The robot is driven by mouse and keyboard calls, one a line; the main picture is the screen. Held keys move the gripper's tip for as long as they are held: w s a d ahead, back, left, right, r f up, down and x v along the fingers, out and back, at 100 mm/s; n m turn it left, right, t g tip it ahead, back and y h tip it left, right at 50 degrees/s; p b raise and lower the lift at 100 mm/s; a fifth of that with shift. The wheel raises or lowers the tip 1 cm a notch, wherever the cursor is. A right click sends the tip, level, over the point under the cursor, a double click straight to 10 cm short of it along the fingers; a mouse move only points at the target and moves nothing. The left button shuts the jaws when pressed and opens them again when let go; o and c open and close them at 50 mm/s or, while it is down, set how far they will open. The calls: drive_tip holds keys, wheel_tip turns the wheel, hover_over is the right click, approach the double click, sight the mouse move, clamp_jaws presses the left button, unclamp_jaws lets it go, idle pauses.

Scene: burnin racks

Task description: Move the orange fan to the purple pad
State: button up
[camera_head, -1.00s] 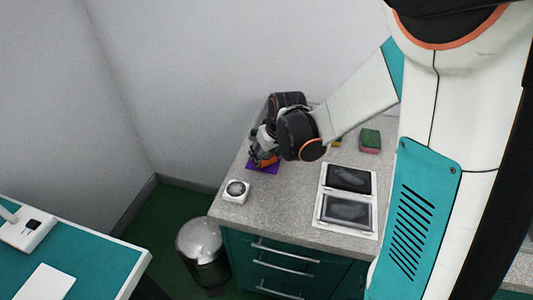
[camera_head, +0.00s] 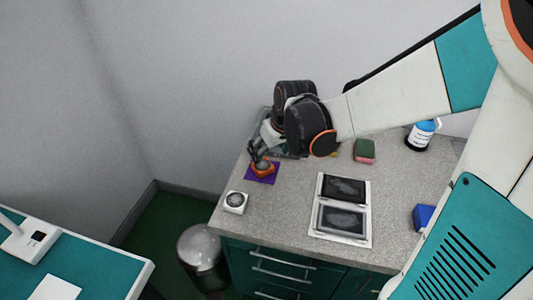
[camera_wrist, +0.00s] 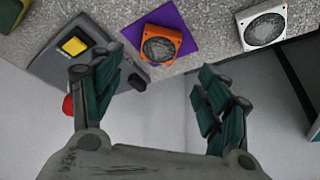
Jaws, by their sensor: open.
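The orange fan (camera_wrist: 160,45) lies flat on the purple pad (camera_wrist: 187,36) in the wrist view, with pad showing around part of it. In the head view the fan (camera_head: 262,168) also sits on the purple pad (camera_head: 268,178), near the counter's left side. My gripper (camera_wrist: 155,95) is open and empty, its fingers apart, with the fan beyond and between them in the wrist view. In the head view my gripper (camera_head: 257,153) is just above and behind the fan and partly covers it.
A white fan (camera_head: 235,202) stands on the counter in front of the pad. A grey box with a yellow button (camera_wrist: 74,45) is beside the pad. A white two-panel tray (camera_head: 316,232), a sponge (camera_head: 364,151), a blue-labelled bottle (camera_head: 420,135) and a blue block (camera_head: 424,216) are further right.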

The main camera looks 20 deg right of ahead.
drive_tip(key=s+r+m+t, duration=0.1)
drive_tip(key=s+r, duration=0.4)
drive_tip(key=s, duration=0.4)
drive_tip(key=s+r+m+t, duration=0.1)
drive_tip(key=s+r, duration=0.5)
drive_tip(key=s, duration=0.3)
drive_tip(key=shift+s+a+r+t+h+p, duration=0.2)
drive_tip(key=shift+a+t+h+p, duration=0.1)
drive_tip(key=shift+a+t+h, duration=0.1)
